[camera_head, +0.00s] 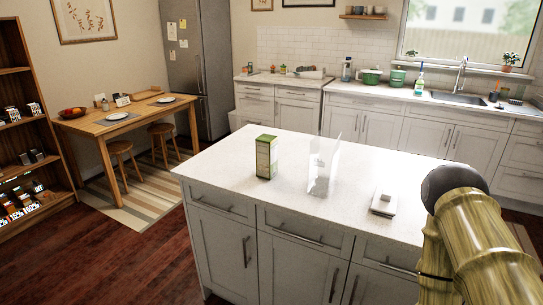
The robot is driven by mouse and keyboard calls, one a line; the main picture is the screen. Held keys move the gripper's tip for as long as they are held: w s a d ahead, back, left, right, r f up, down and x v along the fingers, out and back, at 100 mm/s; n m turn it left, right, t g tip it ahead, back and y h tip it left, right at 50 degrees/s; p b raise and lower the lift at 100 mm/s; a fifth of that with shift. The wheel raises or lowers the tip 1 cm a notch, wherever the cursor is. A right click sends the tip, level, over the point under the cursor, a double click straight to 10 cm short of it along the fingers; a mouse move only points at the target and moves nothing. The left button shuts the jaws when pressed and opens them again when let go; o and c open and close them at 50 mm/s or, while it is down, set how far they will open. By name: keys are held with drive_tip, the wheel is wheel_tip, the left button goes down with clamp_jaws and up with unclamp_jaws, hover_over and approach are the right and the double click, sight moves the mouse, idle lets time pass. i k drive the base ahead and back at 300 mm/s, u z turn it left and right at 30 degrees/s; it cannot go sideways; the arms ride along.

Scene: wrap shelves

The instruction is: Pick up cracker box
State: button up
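A green and cream box (266,158) stands upright on the white top of the kitchen island (222,157), left of its middle. It is the only thing on the island that looks like the cracker box, but its print is too small to read. My arm, with yellow-brown links and a dark rounded joint, shows at the lower right, well apart from the box. My gripper is not in view, so I cannot see its fingers or anything in them.
A clear upright panel (323,166) stands right of the box, and a small white object (384,202) lies farther right. The island top left of the box is bare. A wooden table (130,116) with two stools and an open wooden shelf (27,130) are at the left.

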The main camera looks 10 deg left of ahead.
sight(266, 145)
drive_tip(key=z, duration=1.7)
drive_tip(key=i, duration=0.85)
drive_tip(key=u, duration=2.9)
